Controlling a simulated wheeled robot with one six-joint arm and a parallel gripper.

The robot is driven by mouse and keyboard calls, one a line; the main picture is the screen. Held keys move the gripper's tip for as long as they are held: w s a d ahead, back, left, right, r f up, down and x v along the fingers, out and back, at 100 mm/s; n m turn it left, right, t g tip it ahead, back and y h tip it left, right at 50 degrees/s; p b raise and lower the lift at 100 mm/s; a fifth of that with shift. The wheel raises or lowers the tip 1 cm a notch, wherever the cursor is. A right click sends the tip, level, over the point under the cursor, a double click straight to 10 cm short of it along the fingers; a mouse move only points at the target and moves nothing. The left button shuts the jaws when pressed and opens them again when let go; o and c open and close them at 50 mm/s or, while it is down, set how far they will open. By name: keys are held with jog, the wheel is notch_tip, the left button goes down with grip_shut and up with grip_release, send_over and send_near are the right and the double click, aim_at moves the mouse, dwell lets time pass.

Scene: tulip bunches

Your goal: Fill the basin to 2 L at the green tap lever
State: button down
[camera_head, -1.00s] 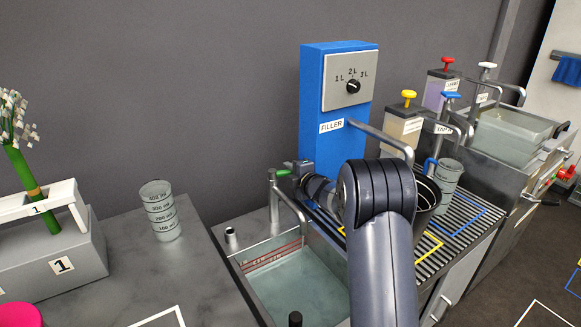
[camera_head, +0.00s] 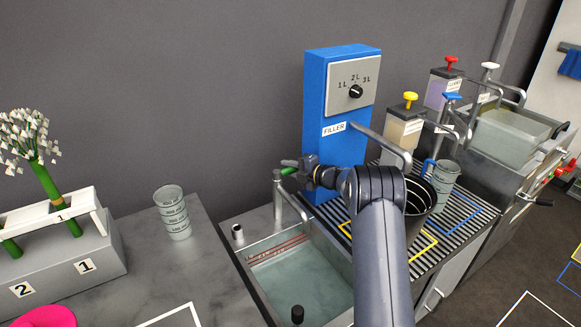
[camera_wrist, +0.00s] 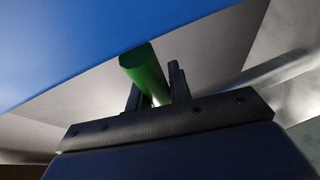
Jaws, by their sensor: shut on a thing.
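The green tap lever (camera_head: 289,171) sits on top of the metal tap (camera_head: 278,198) behind the basin (camera_head: 262,244). My gripper (camera_head: 300,171) reaches it from the right and is shut on it. In the wrist view the green lever (camera_wrist: 145,72) stands between the two dark fingers of my gripper (camera_wrist: 154,86). The basin holds water (camera_head: 318,278). Red level lines (camera_head: 280,252) show on its back wall above the water, but their labels are too small to read. My arm hides the basin's right side. I cannot tell whether water is running.
A blue filler box (camera_head: 336,150) with a 1 L to 3 L dial (camera_head: 355,91) stands behind my gripper. A dark bucket (camera_head: 418,205) and a graduated jug (camera_head: 444,180) stand on the rack at right. A measuring cup (camera_head: 173,212) and tulip stand (camera_head: 75,258) are at left.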

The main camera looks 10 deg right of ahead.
dwell(0.4)
jog(key=c, duration=1.3)
grip_release()
